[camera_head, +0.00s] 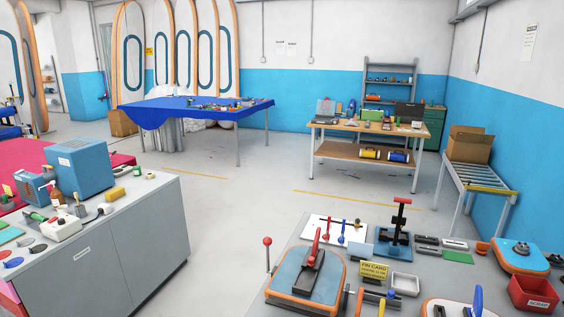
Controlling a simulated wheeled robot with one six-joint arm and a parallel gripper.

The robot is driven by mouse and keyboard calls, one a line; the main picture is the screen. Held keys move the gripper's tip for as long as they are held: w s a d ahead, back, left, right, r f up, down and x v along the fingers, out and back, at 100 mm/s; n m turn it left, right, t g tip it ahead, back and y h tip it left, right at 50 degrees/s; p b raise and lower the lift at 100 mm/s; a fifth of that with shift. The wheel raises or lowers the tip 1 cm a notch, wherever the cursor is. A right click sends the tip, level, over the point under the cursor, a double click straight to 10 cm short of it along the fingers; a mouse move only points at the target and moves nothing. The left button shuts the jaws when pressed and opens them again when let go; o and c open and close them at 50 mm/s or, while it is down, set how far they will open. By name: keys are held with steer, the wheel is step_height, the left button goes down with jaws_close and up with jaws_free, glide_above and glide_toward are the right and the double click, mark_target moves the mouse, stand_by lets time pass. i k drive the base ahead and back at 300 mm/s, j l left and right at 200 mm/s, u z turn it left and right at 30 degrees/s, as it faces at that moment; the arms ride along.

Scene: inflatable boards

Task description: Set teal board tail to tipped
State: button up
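On the grey bench (240,295) at the front right are several orange-rimmed board pieces. One with a pale blue top (287,275) carries a black block (308,270) with a red lever. A smaller one with a stronger blue-teal top (508,246) lies at the bench's right side. A third, pale one (437,306) is cut off by the bottom edge and has a blue-handled part on it. I cannot tell which is the teal board tail, nor whether any is tipped. My gripper is not in view.
A red scrap bin (533,294), a yellow fin card sign (374,270) and a black press (396,235) crowd the bench. A grey cabinet (130,240) with tools stands left. Open floor (235,220) lies between. A wooden workbench (365,132) and blue-covered table (190,108) stand behind.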

mark_target(318, 290)
steer(key=i+j, duration=0.2)
steer(key=j, duration=0.2)
steer(key=i+j, duration=0.45)
steer(key=j, duration=0.3)
steer(key=i+z, duration=0.05)
